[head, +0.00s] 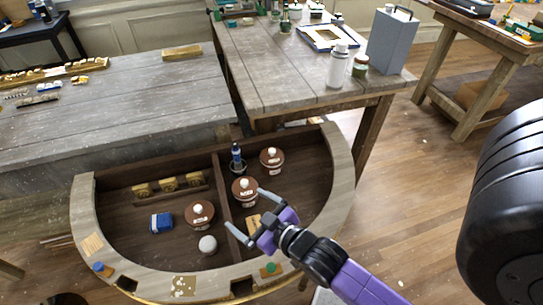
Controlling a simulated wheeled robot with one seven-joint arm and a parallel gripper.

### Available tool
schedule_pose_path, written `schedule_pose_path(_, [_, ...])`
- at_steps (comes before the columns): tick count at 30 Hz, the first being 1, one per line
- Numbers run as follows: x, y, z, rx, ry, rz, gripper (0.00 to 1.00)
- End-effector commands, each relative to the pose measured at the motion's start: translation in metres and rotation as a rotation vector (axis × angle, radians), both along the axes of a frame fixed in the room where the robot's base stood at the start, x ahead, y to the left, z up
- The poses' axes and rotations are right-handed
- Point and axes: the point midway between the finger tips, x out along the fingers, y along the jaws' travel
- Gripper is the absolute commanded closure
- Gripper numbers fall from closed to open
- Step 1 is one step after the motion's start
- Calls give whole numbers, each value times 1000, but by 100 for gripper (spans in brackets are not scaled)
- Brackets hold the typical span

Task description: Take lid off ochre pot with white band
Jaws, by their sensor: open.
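Three lidded pots with brown lids and pale round knobs stand in the half-round console: one at the back right (271,161), a middle one (244,191) and one at the left (199,214). Pale patches show on their sides, but I cannot tell which is the ochre pot with the white band. All three lids appear to be on. My gripper (244,210) is open, with nothing seen between its fingers. Its fingertips are close to the middle pot in the picture; I cannot tell whether they touch it.
A dark divider (224,185) splits the console. A blue box (161,223), a pale ball (208,244), gold blocks (168,186) and a dark blue bottle (237,155) stand near the pots. The console's raised pale rim (345,165) surrounds them. Grey wooden tables (110,110) stand behind.

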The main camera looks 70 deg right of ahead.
Motion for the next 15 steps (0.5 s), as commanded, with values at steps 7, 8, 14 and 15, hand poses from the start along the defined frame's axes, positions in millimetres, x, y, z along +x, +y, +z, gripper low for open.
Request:
schedule_pose_path(7, [75, -113, 4, -21, 42, -178, 0])
schedule_pose_path(8, [83, -127, 7, -20, 48, -198, 0])
schedule_pose_path(14, [120, -224, 36, -2, 84, -331, 0])
schedule_pose_path(15, [124, -242, 41, 7, 98, -353, 0])
